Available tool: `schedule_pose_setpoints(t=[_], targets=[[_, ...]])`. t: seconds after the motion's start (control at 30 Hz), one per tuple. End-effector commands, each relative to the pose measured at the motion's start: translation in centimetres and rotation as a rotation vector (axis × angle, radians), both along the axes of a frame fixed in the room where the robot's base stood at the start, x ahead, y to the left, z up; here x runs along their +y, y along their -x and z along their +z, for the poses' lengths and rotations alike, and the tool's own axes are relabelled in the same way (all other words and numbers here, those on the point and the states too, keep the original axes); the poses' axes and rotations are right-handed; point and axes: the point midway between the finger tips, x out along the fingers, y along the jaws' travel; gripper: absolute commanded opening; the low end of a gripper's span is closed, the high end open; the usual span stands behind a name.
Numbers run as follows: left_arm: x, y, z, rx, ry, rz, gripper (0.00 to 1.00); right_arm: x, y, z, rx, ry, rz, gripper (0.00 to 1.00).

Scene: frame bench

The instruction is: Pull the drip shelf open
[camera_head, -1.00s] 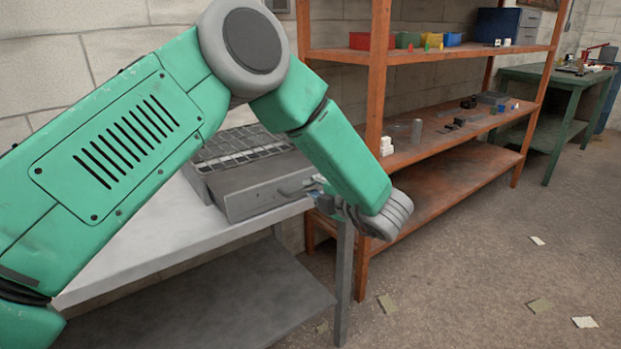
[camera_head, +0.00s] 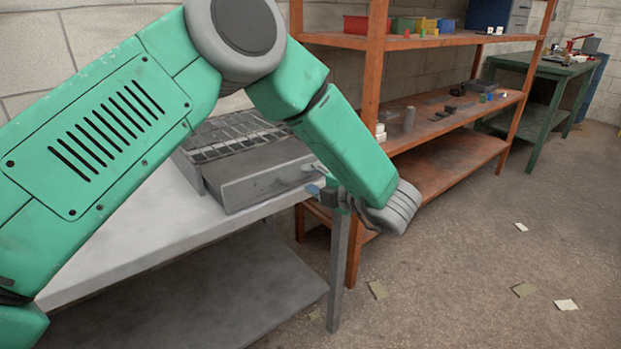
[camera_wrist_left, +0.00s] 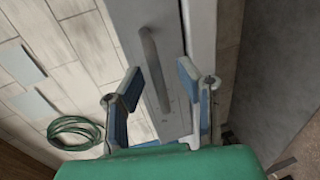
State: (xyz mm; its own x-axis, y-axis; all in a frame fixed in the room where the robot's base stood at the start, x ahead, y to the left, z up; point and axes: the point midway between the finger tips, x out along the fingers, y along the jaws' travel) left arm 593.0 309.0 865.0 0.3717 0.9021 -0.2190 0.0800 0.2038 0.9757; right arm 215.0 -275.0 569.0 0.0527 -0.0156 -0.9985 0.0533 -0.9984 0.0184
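The drip shelf (camera_head: 262,183) is a grey box-like front below a wire rack (camera_head: 235,138) on a pale table. In the left wrist view, the gripper (camera_wrist_left: 160,73) is open, with blue-padded fingers apart. The handle (camera_wrist_left: 153,65) shows lengthwise between the fingers, against the grey front (camera_wrist_left: 125,20). I see no finger touching it. My right gripper is out of view.
The pale table (camera_head: 160,225) has a leg at its right corner and a lower shelf. An orange rack (camera_head: 368,90) with bins and small parts stands close to the right. Floor to the right is mostly clear, with scattered scraps (camera_head: 376,289). A green hose (camera_wrist_left: 75,132) shows in the wrist view.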

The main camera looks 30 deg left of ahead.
Motion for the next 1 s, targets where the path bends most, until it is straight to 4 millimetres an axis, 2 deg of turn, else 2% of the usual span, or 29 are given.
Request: schedule_pose_setpoints(t=[0.03,0.2,0.3,0.4,0.67,1.0], targets=[[-1.6,0.3,0.3,-0.002,-0.004,-0.007,0.31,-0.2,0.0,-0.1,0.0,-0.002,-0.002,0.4],[-5.9,1.6,1.3,0.0,-0.013,-0.009,0.31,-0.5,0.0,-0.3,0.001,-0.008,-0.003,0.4],[-7.8,2.3,1.7,0.0,-0.015,-0.008,0.31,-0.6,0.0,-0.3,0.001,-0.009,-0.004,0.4],[-9.0,2.9,1.9,0.0,-0.014,-0.006,0.31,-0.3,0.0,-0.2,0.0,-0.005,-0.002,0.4],[-9.9,3.5,2.1,0.002,-0.006,-0.004,0.31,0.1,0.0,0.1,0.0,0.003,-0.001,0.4],[-10.9,3.5,2.3,0.002,-0.017,-0.005,0.31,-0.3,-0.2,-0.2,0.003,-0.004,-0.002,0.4]])
